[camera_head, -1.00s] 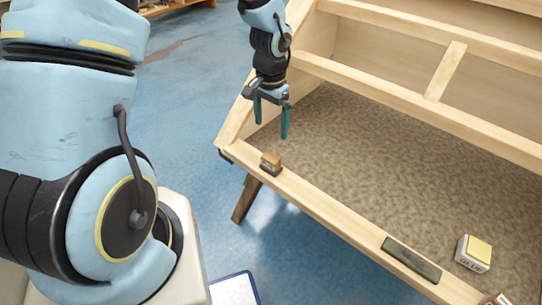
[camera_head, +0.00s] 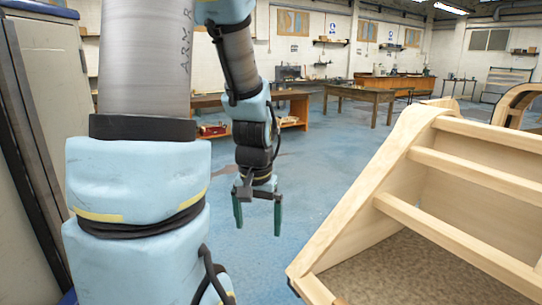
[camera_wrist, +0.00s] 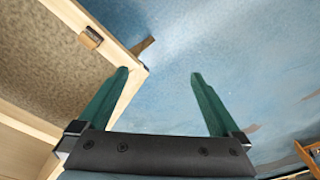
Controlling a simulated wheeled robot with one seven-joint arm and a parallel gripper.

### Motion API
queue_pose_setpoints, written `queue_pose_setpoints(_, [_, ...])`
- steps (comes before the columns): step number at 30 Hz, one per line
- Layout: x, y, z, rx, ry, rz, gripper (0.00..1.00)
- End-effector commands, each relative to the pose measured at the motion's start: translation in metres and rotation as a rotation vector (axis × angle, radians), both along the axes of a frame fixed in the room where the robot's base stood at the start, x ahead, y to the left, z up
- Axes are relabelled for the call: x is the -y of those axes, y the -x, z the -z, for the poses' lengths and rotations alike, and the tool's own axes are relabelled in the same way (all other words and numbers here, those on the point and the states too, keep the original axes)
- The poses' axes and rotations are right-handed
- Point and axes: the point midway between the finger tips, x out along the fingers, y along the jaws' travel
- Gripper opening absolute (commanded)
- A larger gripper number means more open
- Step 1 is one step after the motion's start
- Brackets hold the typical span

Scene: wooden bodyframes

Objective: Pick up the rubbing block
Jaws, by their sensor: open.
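A small block with a brown top and darker side (camera_wrist: 91,37) sits on the wooden frame's rail in the wrist view, near the frame's corner. It looks like the rubbing block, but I cannot be sure. My gripper (camera_head: 258,226) hangs downward, open and empty, left of the wooden frame in the head view. In the wrist view my gripper (camera_wrist: 160,73) has its two green fingers spread apart. The block is beyond and to the left of the left finger, apart from it. The block is out of the head view now.
The wooden bodyframe (camera_head: 455,240) fills the right of the head view, with a brown speckled panel (camera_head: 392,270) inside. Blue floor (camera_head: 325,172) is open around my gripper. Benches (camera_head: 368,97) stand far back. A grey cabinet (camera_head: 40,130) is at the left.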

Motion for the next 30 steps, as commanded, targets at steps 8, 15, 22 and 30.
queue_pose_setpoints(8, [-0.039,0.023,-0.016,0.027,0.035,-0.184,0.85])
queue_pose_setpoints(15, [-0.027,0.016,-0.005,0.016,0.041,-0.208,0.81])
queue_pose_setpoints(22, [0.067,-0.014,0.063,-0.05,0.067,-0.415,0.81])
queue_pose_setpoints(30, [0.195,-0.007,0.154,-0.101,0.05,-0.707,0.81])
